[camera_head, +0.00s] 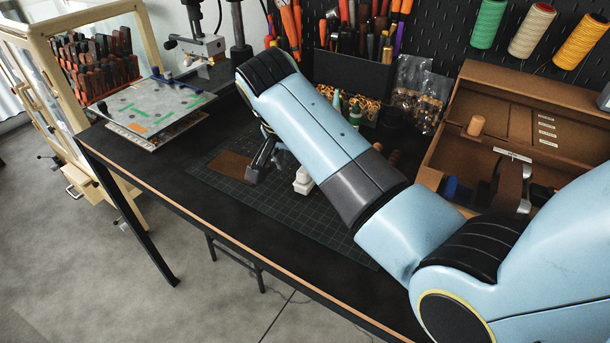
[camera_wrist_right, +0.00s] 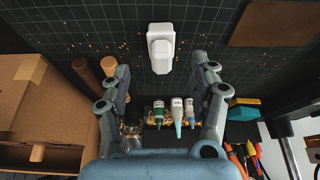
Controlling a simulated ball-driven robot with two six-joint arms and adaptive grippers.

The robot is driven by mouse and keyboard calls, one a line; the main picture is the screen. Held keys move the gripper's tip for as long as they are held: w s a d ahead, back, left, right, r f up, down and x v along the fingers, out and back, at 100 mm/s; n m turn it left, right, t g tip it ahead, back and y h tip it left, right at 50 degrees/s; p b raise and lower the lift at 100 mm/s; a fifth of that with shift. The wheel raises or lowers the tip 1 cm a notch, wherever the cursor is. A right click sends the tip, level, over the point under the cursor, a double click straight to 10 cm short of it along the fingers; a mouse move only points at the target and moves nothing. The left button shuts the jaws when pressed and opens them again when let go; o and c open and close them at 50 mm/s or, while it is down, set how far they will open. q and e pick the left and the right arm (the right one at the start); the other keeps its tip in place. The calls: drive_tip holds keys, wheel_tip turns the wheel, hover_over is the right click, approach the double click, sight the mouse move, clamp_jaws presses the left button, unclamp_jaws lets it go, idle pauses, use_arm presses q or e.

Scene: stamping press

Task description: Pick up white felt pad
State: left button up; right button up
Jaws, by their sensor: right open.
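A small white object (camera_head: 303,180), which I take to be the white felt pad, rests on the dark cutting mat. It has a wide base and a narrower raised part. In the right wrist view the white pad (camera_wrist_right: 160,48) lies just beyond the fingertips, roughly centred between them. My right gripper (camera_wrist_right: 160,75) is open and empty, its two fingers spread wide. In the head view my right gripper (camera_head: 266,160) reaches down to the left of the pad, partly hidden by my right arm. My left gripper is not in view.
A brown leather piece (camera_head: 232,165) lies on the gridded mat (camera_head: 255,196). Small bottles (camera_head: 355,112) stand behind my gripper. The mat's front is clear.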

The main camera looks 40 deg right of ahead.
drive_tip(key=x, duration=0.4)
drive_tip(key=shift+w+d+f+p, duration=0.15)
drive_tip(key=shift+w+f+p, duration=0.1)
drive_tip(key=shift+p, duration=0.15)
drive_tip(key=shift+d+f, duration=0.15)
drive_tip(key=shift+f, duration=0.25)
drive_tip(key=shift+c, duration=0.3)
drive_tip(key=c, duration=1.2)
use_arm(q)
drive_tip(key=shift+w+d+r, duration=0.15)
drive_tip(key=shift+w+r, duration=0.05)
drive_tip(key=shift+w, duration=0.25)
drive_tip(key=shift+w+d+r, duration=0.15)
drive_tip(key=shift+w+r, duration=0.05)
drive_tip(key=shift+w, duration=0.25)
use_arm(e)
drive_tip(key=shift+r, duration=0.1)
